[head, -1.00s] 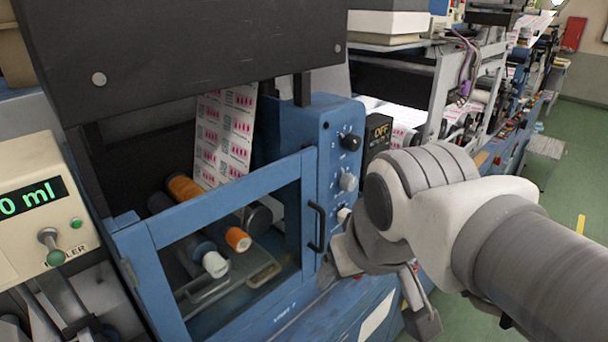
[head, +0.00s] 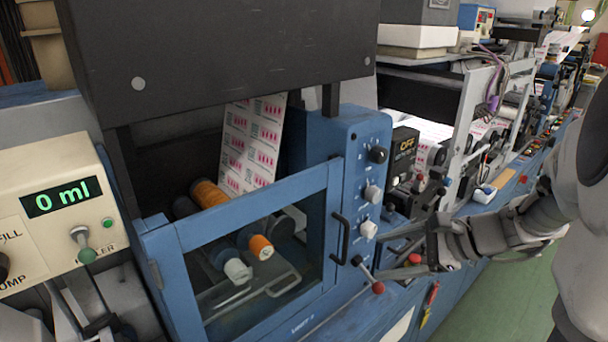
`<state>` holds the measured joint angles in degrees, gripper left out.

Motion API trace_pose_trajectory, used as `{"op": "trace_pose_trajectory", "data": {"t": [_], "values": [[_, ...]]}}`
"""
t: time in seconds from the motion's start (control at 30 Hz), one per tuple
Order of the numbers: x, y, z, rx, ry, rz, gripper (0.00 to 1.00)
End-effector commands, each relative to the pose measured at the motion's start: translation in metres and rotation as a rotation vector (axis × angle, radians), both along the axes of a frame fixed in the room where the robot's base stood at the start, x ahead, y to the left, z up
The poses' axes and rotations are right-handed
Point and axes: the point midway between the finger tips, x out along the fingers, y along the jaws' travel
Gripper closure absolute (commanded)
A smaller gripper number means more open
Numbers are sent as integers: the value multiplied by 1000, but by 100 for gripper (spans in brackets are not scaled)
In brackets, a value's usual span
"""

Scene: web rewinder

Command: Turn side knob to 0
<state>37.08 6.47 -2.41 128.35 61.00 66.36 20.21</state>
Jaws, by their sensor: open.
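The blue side panel (head: 352,255) of the rewinder carries a column of knobs. A black knob (head: 378,155) is at the top, a pale grey knob (head: 372,193) below it and a white knob (head: 368,229) lowest. I cannot tell which one the task calls the side knob. Small marks ring the knobs, too small to read. My gripper (head: 404,252) is open to the right of the lowest knob, apart from the knobs in the picture. Its fingers point left towards the panel.
A lever with a red ball (head: 378,287) sticks out below the panel. A black door handle (head: 341,240) is left of the knobs. A dispenser reading 0 ml (head: 57,196) stands at the left. Green floor is open at lower right.

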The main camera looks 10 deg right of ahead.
Motion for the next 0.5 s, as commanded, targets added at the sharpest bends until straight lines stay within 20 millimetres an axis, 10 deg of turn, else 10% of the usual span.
{"op": "trace_pose_trajectory", "data": {"t": [0.23,0.5], "values": [[16,-95,-5,342,30,-473,21],[24,-115,-9,420,24,-575,21]]}}
